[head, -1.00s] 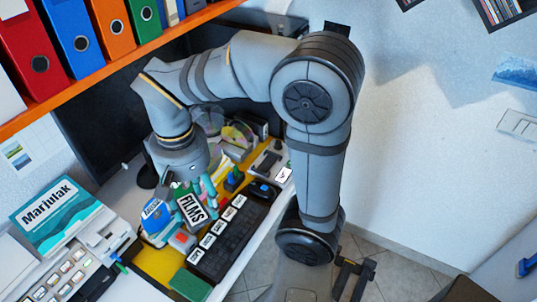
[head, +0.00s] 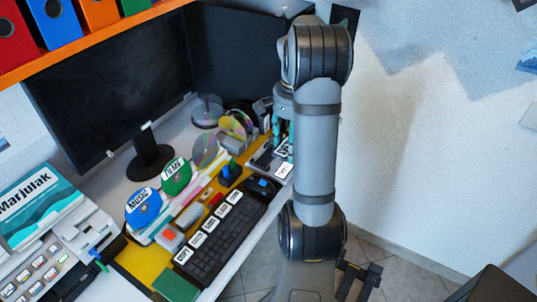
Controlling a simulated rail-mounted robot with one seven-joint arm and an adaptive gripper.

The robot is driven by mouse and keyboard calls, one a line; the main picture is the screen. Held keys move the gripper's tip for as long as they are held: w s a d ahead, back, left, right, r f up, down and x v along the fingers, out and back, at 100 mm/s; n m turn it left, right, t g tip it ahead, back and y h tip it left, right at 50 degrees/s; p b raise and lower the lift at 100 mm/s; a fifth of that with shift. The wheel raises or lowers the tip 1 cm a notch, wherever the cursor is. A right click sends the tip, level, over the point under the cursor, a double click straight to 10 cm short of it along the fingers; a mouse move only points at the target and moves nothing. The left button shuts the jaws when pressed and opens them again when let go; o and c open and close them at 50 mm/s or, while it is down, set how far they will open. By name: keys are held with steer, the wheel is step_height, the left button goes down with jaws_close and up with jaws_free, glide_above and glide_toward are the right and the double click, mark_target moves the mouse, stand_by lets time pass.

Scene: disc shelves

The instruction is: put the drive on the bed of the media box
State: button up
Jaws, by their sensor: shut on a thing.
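My gripper (head: 283,138) is at the right end of the desk, partly hidden behind my own arm link. Its teal fingers point down and are shut on a small dark piece with a white label, the drive (head: 281,147); little of it shows. The media box (head: 262,160), low and grey with a white label at its front right corner, is right below the fingers. My gripper and arm hide much of its bed, and I cannot tell whether the drive touches it.
A monitor (head: 110,85) fills the back.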

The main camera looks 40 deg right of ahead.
steer(key=p, duration=0.1)
glide_above(269, 159)
steer(key=f, duration=0.5)
steer(key=shift+d+f, duration=0.25)
step_height(269, 159, down, 4)
steer(key=shift+w+f, duration=0.1)
steer(key=shift+s+a+f+b, duration=0.2)
steer(key=shift+s+f+b, duration=0.15)
steer(key=shift+f+b, duration=0.25)
steer(key=o, duration=1.3)
steer(key=shift+w+f, duration=0.1)
steer(key=shift+w, duration=0.05)
